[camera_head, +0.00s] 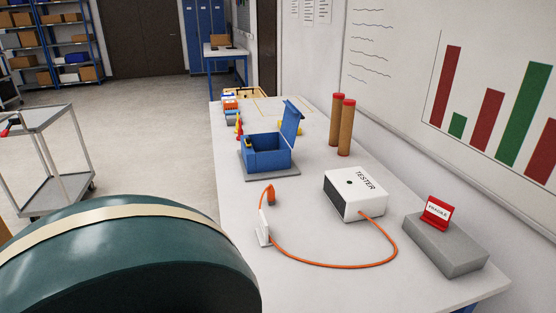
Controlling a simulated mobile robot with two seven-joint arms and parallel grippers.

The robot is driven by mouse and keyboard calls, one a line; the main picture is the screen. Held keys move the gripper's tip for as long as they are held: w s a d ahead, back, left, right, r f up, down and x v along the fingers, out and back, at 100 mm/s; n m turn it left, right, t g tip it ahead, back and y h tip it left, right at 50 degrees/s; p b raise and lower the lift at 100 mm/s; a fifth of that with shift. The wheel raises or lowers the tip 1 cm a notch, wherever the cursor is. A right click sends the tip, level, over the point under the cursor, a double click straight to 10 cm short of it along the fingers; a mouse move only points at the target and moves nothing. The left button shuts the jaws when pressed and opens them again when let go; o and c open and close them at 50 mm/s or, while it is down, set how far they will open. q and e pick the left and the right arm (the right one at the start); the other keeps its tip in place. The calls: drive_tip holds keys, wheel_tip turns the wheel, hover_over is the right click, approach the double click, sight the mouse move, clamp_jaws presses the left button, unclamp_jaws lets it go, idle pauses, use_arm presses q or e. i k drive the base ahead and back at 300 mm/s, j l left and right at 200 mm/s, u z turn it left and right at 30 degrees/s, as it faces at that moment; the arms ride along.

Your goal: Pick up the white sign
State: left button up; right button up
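A small red stand with a white sign (437,211) reading "FRAGILE" is at the right in the head view. It stands upright, leaning back slightly, on top of a grey block (446,245) near the right edge of the white table. Nothing touches the sign except the red stand behind and around it. Neither of my grippers is in view.
On the white table (300,290) are a white tester box (350,207) with an orange cable (330,265), an open blue box (262,158) and two brown cylinders (347,130). A dark green rounded shape hides the lower left. A whiteboard wall runs along the right.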

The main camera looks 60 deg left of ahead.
sight(262, 232)
drive_tip(key=l+u, duration=0.1)
drive_tip(key=u, duration=0.3)
drive_tip(key=k+u, duration=0.1)
drive_tip(key=u, duration=0.35)
drive_tip(key=l+u, duration=0.1)
drive_tip(key=u, duration=0.3)
drive_tip(key=i+j+u, duration=0.1)
drive_tip(key=u, duration=0.55)
drive_tip(key=i, duration=0.05)
